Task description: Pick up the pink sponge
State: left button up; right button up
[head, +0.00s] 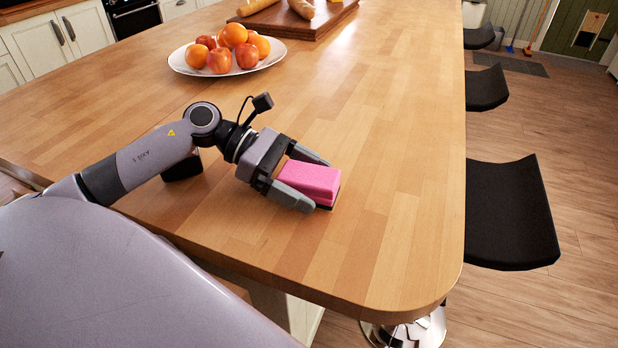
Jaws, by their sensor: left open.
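The pink sponge (311,180) is a small block with a dark underside, near the front right part of the wooden island top (390,215). My left gripper (309,184) reaches in from the left and is open. Its two fingers lie on either side of the sponge, one along the far side and one along the near side. The sponge's right end sticks out past the fingertips. I cannot tell whether the fingers touch it. My right gripper is not in view.
A white plate (272,60) with oranges and apples stands farther back. Behind it a wooden board (318,24) holds bread. Black stools (508,212) line the island's right side. The top is clear right of the sponge, up to the rounded front right corner.

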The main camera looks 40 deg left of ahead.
pick_arm(q)
jog(key=c, duration=1)
jog(key=shift+c, duration=0.2)
